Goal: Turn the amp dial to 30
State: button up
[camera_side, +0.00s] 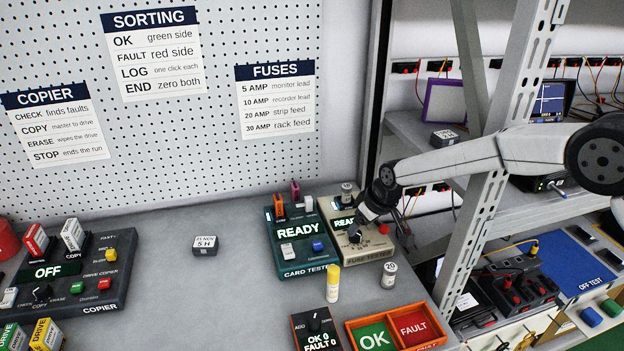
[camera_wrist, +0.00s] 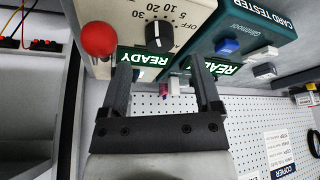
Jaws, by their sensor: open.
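The beige fuse tester (camera_side: 376,262) stands at the right of the bench, with a lit READY display. Its amp dial, a black knob (camera_wrist: 159,36) with a white mark, shows in the wrist view; printed 5, 10, 20, 30 and OFF lie around it. I cannot tell for sure which number the mark meets. My gripper (camera_side: 358,232) is over the tester in the side view and partly hides its face. In the wrist view my gripper (camera_wrist: 160,68) is open and empty, its fingers apart near the tester's display, with the knob beyond the tips.
A red button (camera_wrist: 98,38) sits beside the dial. The teal card tester (camera_side: 302,256) adjoins the tester at left. A yellow-topped fuse (camera_side: 333,284) and a fuse marked 20 (camera_side: 388,276) stand in front. A metal post (camera_side: 485,170) rises at right.

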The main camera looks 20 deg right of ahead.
jog(key=shift+v, duration=1.9)
notch_tip(320, 180, up, 6)
send_near(357, 234)
jog(key=shift+w+a+f+m, duration=0.25)
jog(key=shift+w+f+m, duration=0.2)
jog(key=shift+f, duration=0.2)
jog(key=shift+w, duration=0.1)
jog(key=shift+x, duration=3.8)
jog(key=shift+d, duration=0.1)
